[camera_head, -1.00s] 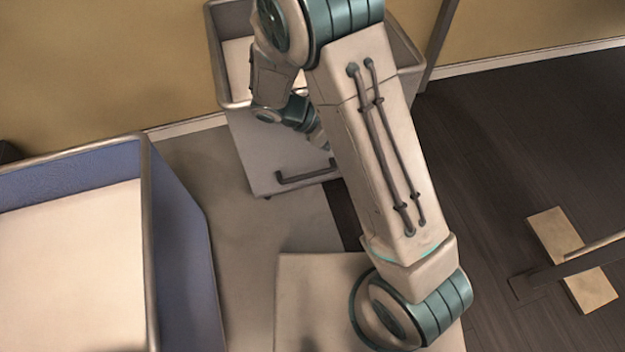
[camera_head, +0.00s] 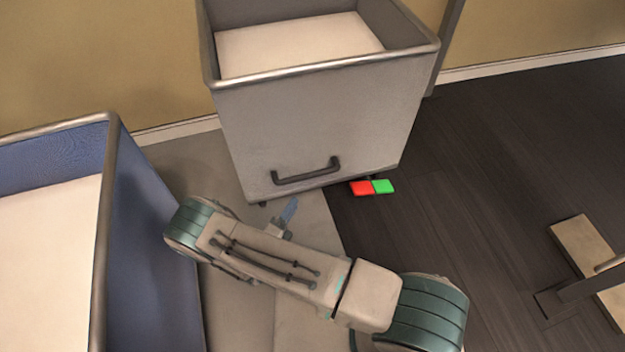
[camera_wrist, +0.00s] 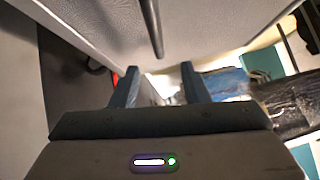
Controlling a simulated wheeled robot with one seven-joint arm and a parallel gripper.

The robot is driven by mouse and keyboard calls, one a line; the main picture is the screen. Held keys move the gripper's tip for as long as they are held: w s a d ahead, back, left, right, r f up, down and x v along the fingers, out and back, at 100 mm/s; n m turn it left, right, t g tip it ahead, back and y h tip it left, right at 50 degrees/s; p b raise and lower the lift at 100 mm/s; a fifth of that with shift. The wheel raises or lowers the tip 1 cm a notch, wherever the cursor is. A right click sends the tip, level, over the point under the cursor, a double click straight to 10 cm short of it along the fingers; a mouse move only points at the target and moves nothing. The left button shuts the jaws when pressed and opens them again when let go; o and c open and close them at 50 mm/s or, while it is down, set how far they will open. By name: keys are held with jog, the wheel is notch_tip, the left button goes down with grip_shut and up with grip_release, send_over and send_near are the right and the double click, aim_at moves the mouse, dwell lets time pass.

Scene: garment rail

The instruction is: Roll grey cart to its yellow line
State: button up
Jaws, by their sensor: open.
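The grey cart (camera_head: 385,125) stands upright near the back wall, its open top showing a pale inside. A dark bar handle (camera_head: 307,172) is low on its front face. In the wrist view the cart's grey face (camera_wrist: 215,25) fills the top, with the handle (camera_wrist: 152,28) running down from the top edge. My gripper (camera_head: 289,210) is just in front of and below the handle in the head view. In the wrist view my gripper (camera_wrist: 160,84) is open and empty, with the handle beyond its fingertips. I see no yellow line in either current view.
A blue-sided cart (camera_head: 155,240) stands at the left, close to my arm. A red and green marker (camera_head: 372,187) lies on the dark floor by the grey cart's lower right corner. A pale wooden piece (camera_head: 585,245) with a bar is at the right. Dark floor between is clear.

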aim_at(313, 174)
jog(key=shift+n+t, duration=0.3)
jog(key=b+x, duration=0.1)
jog(key=x, duration=0.3)
jog(key=b+x, duration=0.1)
jog(key=x, duration=0.4)
jog(key=f+b+x, duration=0.1)
jog(key=x, duration=0.3)
jog(key=shift+w+d, duration=0.15)
jog(key=shift+w, duration=0.15)
grip_shut()
